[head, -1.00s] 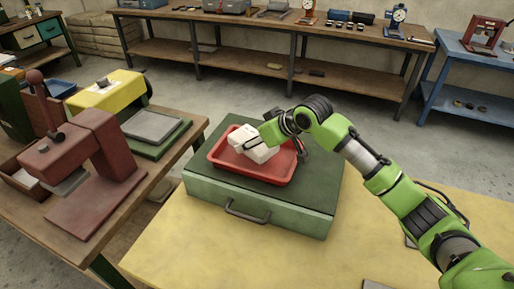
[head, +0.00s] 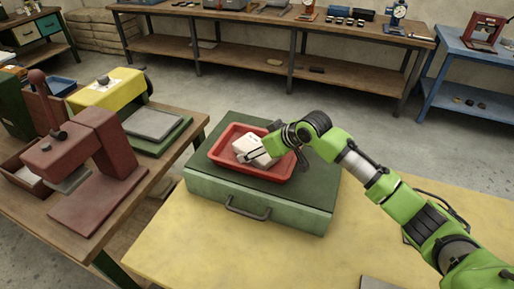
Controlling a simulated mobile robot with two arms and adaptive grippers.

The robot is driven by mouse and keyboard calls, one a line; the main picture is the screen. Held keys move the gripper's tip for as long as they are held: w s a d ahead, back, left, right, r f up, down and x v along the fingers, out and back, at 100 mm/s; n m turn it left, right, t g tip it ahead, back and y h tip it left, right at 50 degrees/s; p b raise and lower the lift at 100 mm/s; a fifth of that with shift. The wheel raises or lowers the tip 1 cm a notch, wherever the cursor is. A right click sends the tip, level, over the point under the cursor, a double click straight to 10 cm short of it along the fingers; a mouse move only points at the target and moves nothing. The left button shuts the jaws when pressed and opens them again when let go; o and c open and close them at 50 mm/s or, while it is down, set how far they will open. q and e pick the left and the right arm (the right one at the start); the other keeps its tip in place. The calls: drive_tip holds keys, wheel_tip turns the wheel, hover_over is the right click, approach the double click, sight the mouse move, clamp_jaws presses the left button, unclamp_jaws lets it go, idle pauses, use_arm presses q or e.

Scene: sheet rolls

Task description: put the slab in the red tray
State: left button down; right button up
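The slab (head: 250,145) is a pale, whitish block. It is inside the red tray (head: 221,164), low between the walls and slightly tilted in the picture; whether its underside touches the tray floor cannot be seen. The red tray sits on a green case (head: 215,195) with a dark top. My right gripper (head: 255,153) reaches into the tray from the right. Its dark fingers lie against the slab and appear shut on it. The gripper hides the slab's right end. My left gripper is not in view.
The green case stands on a yellow-topped table (head: 200,250), mostly bare in front. A wooden bench (head: 185,140) at left carries a dark red press (head: 95,150) and a yellow machine (head: 105,92). A long wooden shelf bench (head: 245,50) runs along the back.

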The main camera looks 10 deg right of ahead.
drive_tip(key=shift+r, duration=0.1)
drive_tip(key=b+v, duration=0.1)
drive_tip(key=v, duration=1.1)
